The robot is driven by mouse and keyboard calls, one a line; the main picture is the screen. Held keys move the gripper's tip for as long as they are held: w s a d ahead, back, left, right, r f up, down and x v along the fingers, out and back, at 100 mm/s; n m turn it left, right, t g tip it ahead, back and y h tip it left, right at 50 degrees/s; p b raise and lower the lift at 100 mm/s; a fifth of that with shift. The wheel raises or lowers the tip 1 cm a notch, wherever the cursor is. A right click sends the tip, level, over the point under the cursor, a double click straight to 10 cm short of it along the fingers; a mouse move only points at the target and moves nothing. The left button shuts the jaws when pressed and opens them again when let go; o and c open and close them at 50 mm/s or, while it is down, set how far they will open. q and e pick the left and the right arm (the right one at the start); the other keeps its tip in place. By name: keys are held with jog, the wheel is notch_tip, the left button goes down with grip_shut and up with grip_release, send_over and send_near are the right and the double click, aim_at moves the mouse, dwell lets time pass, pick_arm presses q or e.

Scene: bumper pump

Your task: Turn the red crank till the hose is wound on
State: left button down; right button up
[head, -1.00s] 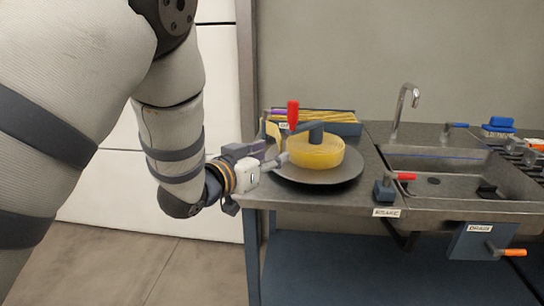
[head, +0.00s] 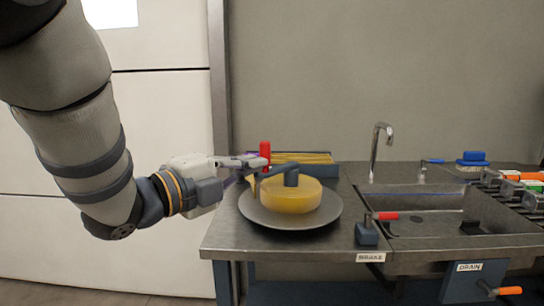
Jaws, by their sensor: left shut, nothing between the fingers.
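The red crank handle (head: 265,150) stands upright at the end of a dark crank arm (head: 273,171). The arm runs to the hub (head: 291,176) on top of the yellow hose reel (head: 291,198). The reel sits on a round grey plate (head: 313,217) on the metal bench. A yellow piece of hose (head: 252,186) shows at the reel's left side. My left gripper (head: 258,161) is shut and empty, its fingertips at the left of the red handle. I cannot tell whether they touch it. My right gripper is not in view.
A blue tray (head: 322,172) with yellow hose lengths lies behind the reel. A sink (head: 430,215), a faucet (head: 377,148) and an orange drain handle (head: 508,290) are to the right.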

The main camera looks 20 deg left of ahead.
pick_arm(q)
jog(key=w+b, duration=0.1)
jog(key=w, duration=0.9)
jog(key=shift+d, duration=0.15)
jog(key=shift+a+m+g+h, duration=0.3)
jog(key=shift+m+g+h, duration=0.15)
jog(key=shift+h, duration=0.25)
jog(key=shift+a+m+g+h, duration=0.35)
jog(key=shift+m+h, duration=0.2)
jog(key=shift+h, duration=0.15)
